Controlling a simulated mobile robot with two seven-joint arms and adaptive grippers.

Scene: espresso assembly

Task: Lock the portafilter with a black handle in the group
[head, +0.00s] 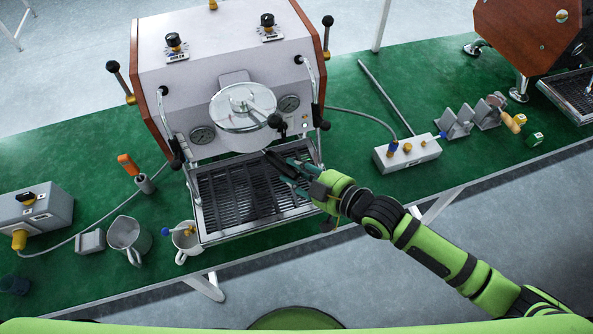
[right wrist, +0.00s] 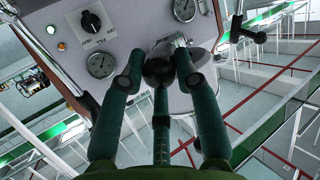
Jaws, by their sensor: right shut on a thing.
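The espresso machine's round silver group (head: 238,108) is at the front of the white machine, between two gauges. My right gripper (head: 275,160) reaches in from the right, just below the group and above the drip grate. In the right wrist view its green fingers (right wrist: 158,80) are closed around a dark rounded end, which looks like the portafilter's black handle (right wrist: 158,70). Silver metal shows behind it. The portafilter's basket is hidden, so I cannot tell how it sits in the group. A black knob (head: 274,121) shows at the group's front. My left gripper is not in view.
The drip grate (head: 215,215) lies under the group. Steam-wand levers flank the machine. A metal pitcher (head: 128,238), a white cup (head: 186,240) and an orange-handled tool (head: 130,165) stand at left. A grey switch box (head: 408,153) stands at right on the green table.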

